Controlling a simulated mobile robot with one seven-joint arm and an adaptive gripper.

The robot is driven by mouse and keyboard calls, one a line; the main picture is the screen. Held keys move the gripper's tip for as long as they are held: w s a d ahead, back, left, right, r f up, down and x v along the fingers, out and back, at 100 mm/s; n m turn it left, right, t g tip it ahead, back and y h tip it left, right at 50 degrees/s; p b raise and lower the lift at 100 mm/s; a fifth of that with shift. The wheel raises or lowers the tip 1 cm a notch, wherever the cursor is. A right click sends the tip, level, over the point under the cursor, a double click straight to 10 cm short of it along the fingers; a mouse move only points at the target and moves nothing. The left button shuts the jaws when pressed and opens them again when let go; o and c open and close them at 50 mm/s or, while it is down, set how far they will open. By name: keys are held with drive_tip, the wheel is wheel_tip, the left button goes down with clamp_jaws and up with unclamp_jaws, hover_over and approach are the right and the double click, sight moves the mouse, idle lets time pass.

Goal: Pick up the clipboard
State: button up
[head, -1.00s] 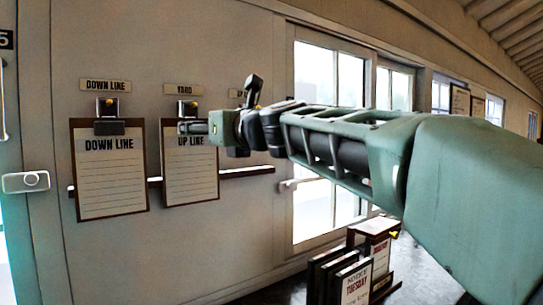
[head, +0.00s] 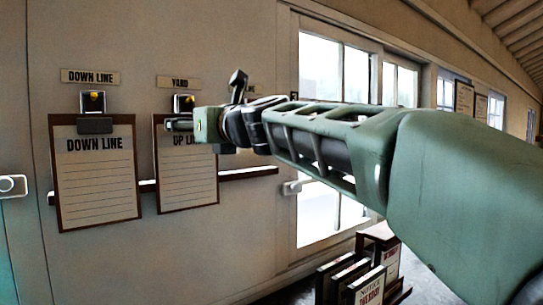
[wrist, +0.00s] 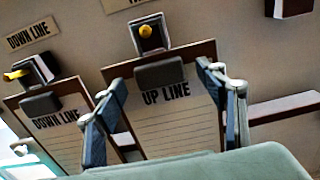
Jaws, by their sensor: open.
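The UP LINE clipboard (head: 187,180) hangs on the wall below the YARD label. In the wrist view, this clipboard (wrist: 165,120) has a dark clip and hangs under a metal hook with a yellow tip (wrist: 148,35). The DOWN LINE clipboard (head: 95,185) hangs to its left, and it also shows in the wrist view (wrist: 50,130). My gripper (wrist: 160,78) is open, with its fingers apart to either side of the UP LINE clipboard's upper part in the picture. In the head view, my gripper (head: 180,125) covers part of that clipboard's top. I cannot tell whether it touches.
A dark rail (head: 245,173) runs along the wall behind the clipboards. A rack of notice boards (head: 365,275) stands at the lower right. A dark block (wrist: 290,6) is at the wrist view's upper right.

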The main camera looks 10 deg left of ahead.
drive_tip(key=shift+a, duration=0.15)
drive_tip(key=shift+c, duration=0.9)
drive_tip(key=c, duration=1)
drive_tip(key=shift+r, duration=0.1)
